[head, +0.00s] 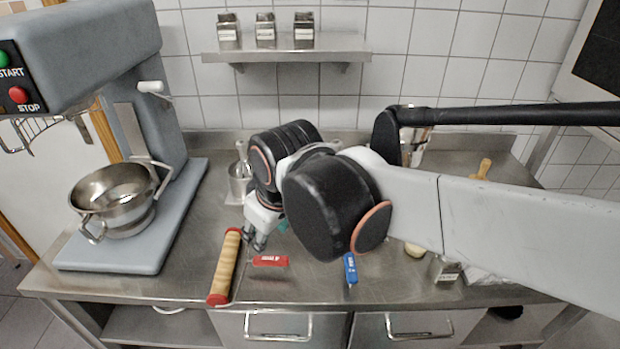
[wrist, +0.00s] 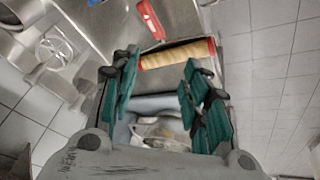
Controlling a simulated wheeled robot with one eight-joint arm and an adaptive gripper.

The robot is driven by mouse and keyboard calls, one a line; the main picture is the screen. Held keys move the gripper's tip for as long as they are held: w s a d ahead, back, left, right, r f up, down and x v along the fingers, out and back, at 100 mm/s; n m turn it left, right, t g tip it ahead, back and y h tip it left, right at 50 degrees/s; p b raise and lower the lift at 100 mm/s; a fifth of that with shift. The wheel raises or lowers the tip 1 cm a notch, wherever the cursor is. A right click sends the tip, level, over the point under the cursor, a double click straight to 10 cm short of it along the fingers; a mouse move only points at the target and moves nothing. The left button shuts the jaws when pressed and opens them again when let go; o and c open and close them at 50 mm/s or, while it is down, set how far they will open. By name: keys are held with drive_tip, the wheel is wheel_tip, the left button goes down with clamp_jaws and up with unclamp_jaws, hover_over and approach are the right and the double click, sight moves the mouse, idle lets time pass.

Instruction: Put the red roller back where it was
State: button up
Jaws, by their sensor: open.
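The red roller (head: 226,268) is a pale wooden cylinder with red ends. It lies on the steel counter near the front edge, left of centre, pointing roughly front to back. In the wrist view the roller (wrist: 178,54) lies beyond my fingertips, crossing much of the space between them. My gripper (head: 258,240) is open and empty, just right of the roller's far half in the head view. Its green-padded fingers (wrist: 158,68) stand wide apart in the wrist view. I cannot tell the exact height of the fingers above the counter.
A red-handled tool (head: 270,261) lies close right of the roller, and a blue-handled tool (head: 350,268) farther right. A grey mixer with a steel bowl (head: 115,187) stands left. A metal container (head: 240,178) stands behind my gripper. A wall shelf (head: 290,56) holds jars.

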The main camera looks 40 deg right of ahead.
drive_tip(key=s+m, duration=0.1)
drive_tip(key=s+m+t, duration=0.2)
drive_tip(key=shift+s+a+r, duration=0.25)
drive_tip(key=shift+s+r, duration=0.15)
drive_tip(key=shift+f+b, duration=1)
